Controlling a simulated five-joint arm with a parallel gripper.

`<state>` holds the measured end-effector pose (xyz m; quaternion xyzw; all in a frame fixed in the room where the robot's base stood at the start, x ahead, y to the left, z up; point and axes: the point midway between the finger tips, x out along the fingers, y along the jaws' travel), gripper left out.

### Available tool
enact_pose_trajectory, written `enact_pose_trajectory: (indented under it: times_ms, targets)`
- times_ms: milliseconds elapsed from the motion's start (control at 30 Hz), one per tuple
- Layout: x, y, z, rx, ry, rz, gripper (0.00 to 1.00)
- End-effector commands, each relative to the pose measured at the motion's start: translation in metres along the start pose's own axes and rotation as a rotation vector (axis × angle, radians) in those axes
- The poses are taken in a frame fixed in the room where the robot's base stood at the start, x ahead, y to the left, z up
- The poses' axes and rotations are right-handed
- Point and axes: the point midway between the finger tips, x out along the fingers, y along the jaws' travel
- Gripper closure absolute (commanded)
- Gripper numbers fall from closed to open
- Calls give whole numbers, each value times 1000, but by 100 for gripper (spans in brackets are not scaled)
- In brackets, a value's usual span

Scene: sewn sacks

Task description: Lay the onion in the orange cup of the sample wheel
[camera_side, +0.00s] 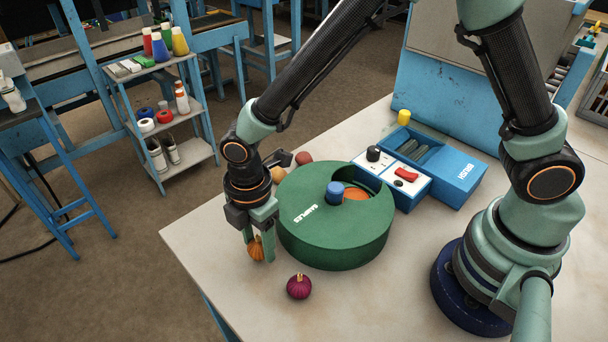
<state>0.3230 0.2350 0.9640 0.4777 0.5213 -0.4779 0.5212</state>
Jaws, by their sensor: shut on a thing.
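The onion (256,250), golden brown with a pointed top, is between the fingers of my gripper (259,246). My gripper is shut on it and points down, just left of the sample wheel. The sample wheel (318,240) is a round green drum marked SAMPLES, with a blue knob (335,190) on its top. An opening in its lid, right of the knob, shows the orange cup (362,200). I see nothing lying in the visible part of the cup. The rest of the wheel's inside is hidden by the lid.
A purple bulb (299,287) lies on the table (400,262) in front of the wheel. A yellowish item (278,174) and a reddish one (303,158) lie behind it. A blue and white switch box (405,182) stands close at the wheel's right. The front table is mostly clear.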

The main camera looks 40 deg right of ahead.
Motion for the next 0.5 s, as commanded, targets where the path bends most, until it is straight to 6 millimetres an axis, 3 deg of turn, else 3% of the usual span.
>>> enact_pose_trajectory:
  times_ms: [167,500]
  targets:
    - [22,0,0,0,-1,-1,100]
    - [25,0,0,0,0,0,100]
